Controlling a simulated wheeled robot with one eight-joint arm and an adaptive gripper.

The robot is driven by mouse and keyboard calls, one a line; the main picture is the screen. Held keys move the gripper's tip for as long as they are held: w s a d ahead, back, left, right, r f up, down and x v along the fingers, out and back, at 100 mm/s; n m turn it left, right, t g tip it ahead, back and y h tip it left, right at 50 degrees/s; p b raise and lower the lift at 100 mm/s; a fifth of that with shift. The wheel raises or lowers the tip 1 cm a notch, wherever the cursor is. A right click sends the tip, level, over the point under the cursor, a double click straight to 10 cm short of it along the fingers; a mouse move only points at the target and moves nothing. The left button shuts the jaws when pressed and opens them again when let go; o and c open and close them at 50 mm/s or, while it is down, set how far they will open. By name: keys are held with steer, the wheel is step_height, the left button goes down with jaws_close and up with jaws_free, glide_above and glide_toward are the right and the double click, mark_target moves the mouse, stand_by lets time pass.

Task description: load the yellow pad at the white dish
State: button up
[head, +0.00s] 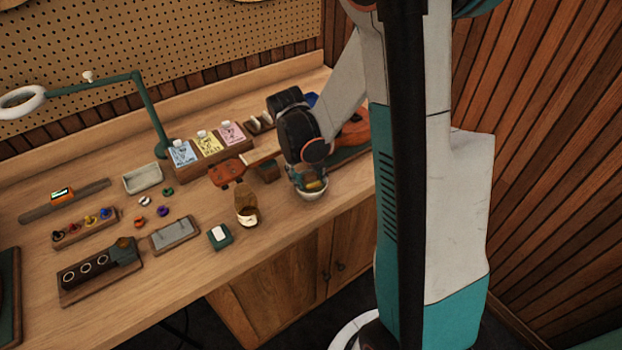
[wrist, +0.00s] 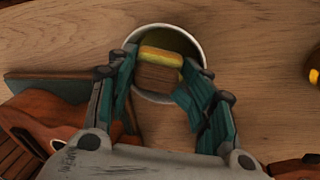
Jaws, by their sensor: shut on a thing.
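The white dish (head: 312,195) stands near the front edge of the bench; in the wrist view its pale rim (wrist: 168,26) circles a dark olive inside. The yellow pad (wrist: 166,54) is a yellow strip on a brown wooden block (wrist: 158,77). My gripper (wrist: 163,72) is shut on this block, with a teal finger on each side. The pad appears over or within the dish opening; I cannot tell whether it touches the inside. In the head view my gripper (head: 309,178) points down right above the dish and hides much of it.
An orange-brown ukulele (head: 354,133) lies on a dark mat just behind my gripper; its body (wrist: 45,112) shows in the wrist view. An amber jar (head: 246,209) and a headstock on a neck (head: 227,173) are left of the dish. Pouches (head: 208,144) stand behind.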

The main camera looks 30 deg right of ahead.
mark_target(313, 172)
steer(key=shift+d+p+v, duration=0.2)
steer(key=shift+p+v, duration=0.45)
steer(key=shift+v, duration=0.35)
steer(key=shift+d+p+v, duration=0.2)
steer(key=shift+p+v, duration=0.45)
steer(key=shift+v, duration=0.35)
steer(key=shift+d+p+v, duration=0.2)
steer(key=shift+p+v, duration=0.45)
steer(key=shift+v, duration=0.35)
steer(key=shift+c, duration=0.6)
steer(key=shift+r, duration=0.1)
steer(key=shift+d+p+v, duration=0.2)
steer(key=shift+p+v, duration=0.5)
steer(key=shift+v, duration=0.3)
steer(key=shift+d+p+v, duration=0.2)
steer(key=shift+p+v, duration=0.45)
steer(key=shift+v, duration=0.35)
steer(key=shift+w+d, duration=0.1)
